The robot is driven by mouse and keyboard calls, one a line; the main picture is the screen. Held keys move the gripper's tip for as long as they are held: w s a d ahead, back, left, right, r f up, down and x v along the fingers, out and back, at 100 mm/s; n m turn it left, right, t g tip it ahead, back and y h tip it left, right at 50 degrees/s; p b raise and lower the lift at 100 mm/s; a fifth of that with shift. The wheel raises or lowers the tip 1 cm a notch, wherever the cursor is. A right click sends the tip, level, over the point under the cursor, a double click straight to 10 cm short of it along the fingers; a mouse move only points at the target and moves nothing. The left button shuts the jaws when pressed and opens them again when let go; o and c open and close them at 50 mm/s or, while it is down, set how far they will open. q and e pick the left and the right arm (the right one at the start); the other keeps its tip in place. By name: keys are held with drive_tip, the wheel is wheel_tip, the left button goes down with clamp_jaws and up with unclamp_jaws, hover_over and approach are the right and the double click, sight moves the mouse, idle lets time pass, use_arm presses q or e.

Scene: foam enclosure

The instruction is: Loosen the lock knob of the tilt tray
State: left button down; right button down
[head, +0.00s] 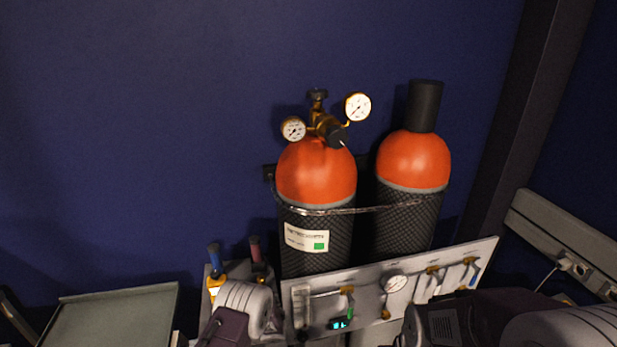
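A grey-green flat tray (120,298) with a thin raised rim stands at the lower left, cut off by the bottom edge. It appears to be the tilt tray. I cannot make out a lock knob on the part that shows. Parts of my arms show along the bottom edge, to the right of the tray. The fingers of both grippers are out of view.
Two orange-topped gas cylinders (316,172) (413,160) stand against the dark blue wall behind a chain. A socket rail (560,240) runs at right.

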use_arm(q)
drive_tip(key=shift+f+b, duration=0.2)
drive_tip(key=shift+b, duration=0.15)
idle(0.6)
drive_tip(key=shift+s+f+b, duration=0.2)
drive_tip(key=shift+b, duration=0.2)
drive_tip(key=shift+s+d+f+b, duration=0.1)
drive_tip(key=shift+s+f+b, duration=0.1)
drive_tip(key=shift+b, duration=0.15)
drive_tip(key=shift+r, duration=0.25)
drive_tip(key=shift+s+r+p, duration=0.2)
drive_tip(key=shift+p, duration=0.25)
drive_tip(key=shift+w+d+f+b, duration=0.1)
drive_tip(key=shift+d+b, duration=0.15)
drive_tip(key=shift+b, duration=0.05)
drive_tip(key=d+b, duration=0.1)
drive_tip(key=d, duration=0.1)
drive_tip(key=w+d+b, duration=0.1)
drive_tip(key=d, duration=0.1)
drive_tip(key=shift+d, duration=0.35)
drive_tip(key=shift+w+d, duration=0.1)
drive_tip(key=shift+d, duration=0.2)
